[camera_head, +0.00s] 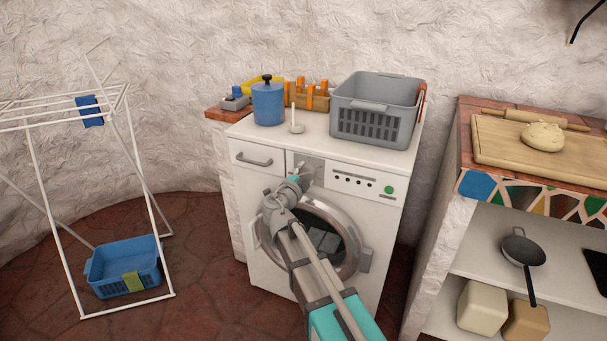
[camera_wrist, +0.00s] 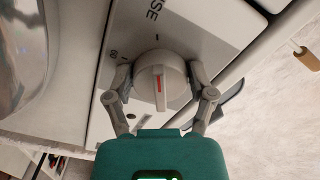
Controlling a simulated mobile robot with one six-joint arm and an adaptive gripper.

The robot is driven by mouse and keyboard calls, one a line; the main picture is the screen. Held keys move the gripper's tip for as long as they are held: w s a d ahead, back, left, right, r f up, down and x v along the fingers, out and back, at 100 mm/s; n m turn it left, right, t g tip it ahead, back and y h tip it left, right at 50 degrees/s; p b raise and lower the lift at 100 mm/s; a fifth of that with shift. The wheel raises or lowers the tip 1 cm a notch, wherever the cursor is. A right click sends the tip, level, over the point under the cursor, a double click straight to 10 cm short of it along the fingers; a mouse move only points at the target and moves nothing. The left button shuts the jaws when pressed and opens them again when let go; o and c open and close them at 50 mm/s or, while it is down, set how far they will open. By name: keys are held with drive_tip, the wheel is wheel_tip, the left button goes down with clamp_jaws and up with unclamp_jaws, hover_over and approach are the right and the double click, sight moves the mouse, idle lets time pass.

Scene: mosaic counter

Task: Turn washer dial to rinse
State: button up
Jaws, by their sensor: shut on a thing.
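The white washer (camera_head: 262,190) stands against the wall in the head view. Its round white dial (camera_wrist: 161,75) fills the middle of the wrist view, with a red line on its raised grip running up and down in the picture. My gripper (camera_wrist: 162,84) is shut on the dial, one finger on each side. A tick and dark lettering ending in "SE" lie above the dial; the first letters are cut off. In the head view my gripper (camera_head: 304,172) reaches the washer's upper front and hides most of the dial.
On the washer top stand a grey basket (camera_head: 375,108), a blue pot (camera_head: 268,103) and a white candle-like holder (camera_head: 296,124). A green button (camera_head: 389,190) is on the panel's right. The round door (camera_head: 345,228) is below my arm. A drying rack (camera_head: 36,180) stands left.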

drive_tip(key=shift+w+a, duration=0.15)
drive_tip(key=shift+a, duration=0.05)
drive_tip(key=o, duration=1.1)
drive_tip(key=shift+d, duration=0.1)
drive_tip(key=shift+s, duration=0.2)
drive_tip(key=shift+s, duration=0.15)
drive_tip(key=v, duration=1.1)
drive_tip(key=shift+s, duration=0.25)
